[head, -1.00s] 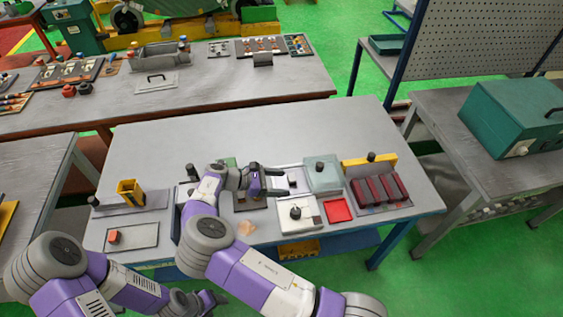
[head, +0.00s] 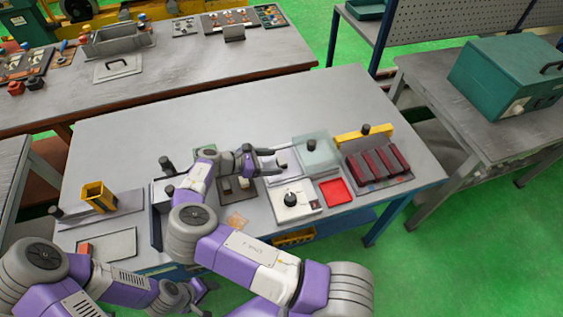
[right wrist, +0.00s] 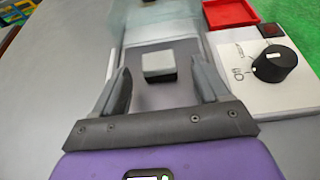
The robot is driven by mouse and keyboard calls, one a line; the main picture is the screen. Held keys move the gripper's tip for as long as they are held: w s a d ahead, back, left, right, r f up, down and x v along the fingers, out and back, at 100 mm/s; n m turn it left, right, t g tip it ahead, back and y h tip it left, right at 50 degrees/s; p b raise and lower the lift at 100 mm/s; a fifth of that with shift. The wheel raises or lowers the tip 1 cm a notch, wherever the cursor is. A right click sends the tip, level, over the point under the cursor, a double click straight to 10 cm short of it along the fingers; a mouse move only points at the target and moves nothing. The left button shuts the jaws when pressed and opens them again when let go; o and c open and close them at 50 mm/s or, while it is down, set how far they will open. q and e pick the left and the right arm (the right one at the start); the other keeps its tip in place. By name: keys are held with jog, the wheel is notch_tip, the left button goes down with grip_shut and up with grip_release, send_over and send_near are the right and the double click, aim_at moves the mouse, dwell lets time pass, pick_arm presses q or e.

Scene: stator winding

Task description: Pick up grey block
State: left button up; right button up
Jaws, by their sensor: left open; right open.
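The grey block (right wrist: 158,66) is a small block with a light grey top and a dark side. It lies on a flat grey plate (right wrist: 163,92) in the right wrist view. My right gripper (right wrist: 164,82) is open, with one finger on each side of the block's line. The block sits slightly beyond the fingertips and appears untouched. In the head view my right gripper (head: 277,161) is over the middle of the table, pointing right. My left gripper (head: 205,294) is low in the head view, in front of the table, open and apart from the block.
A translucent pale green box (head: 316,152) stands just beyond the block. A white box with a black knob (head: 292,201) and a red tray (head: 337,193) are close by. Dark red blocks (head: 378,162) stand at right. The table's back (head: 230,115) is clear.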

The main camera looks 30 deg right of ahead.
aim_at(282, 162)
jog(key=shift+x, duration=1.35)
jog(key=shift+w, duration=0.1)
jog(key=c, duration=1.1)
jog(key=shift+c, duration=0.2)
